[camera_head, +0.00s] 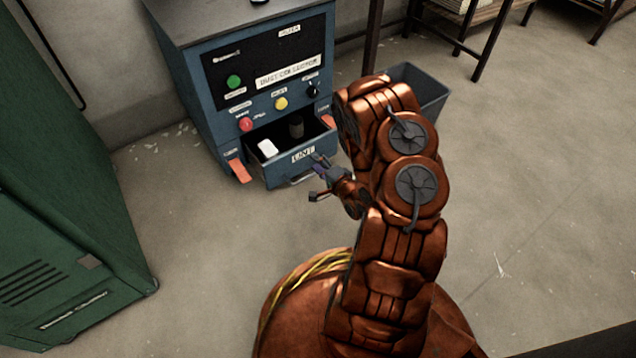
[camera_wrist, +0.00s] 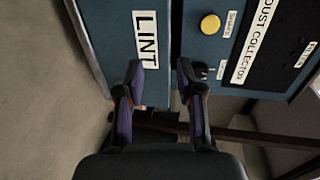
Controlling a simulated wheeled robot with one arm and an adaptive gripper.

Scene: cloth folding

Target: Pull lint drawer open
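The lint drawer (camera_head: 272,174) is the blue drawer marked LINT, low in the blue dust collector cabinet (camera_head: 190,85). It stands pulled out, with its inside showing. A white block and a dark cylinder are inside. A pale handle (camera_head: 301,179) shows low on its front, partly hidden by my gripper. My gripper (camera_head: 317,177) is just off the right part of the drawer front. In the wrist view my gripper (camera_wrist: 160,71) has its fingers apart with nothing seen between them. The drawer front (camera_wrist: 112,45) is to their left there; contact cannot be told.
A green cabinet (camera_head: 60,200) stands at the left. A grey bin (camera_head: 425,90) stands right of the dust collector, partly behind my arm. A dark-legged rack (camera_head: 487,40) is at the back. The floor (camera_head: 540,170) at the right is mostly clear.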

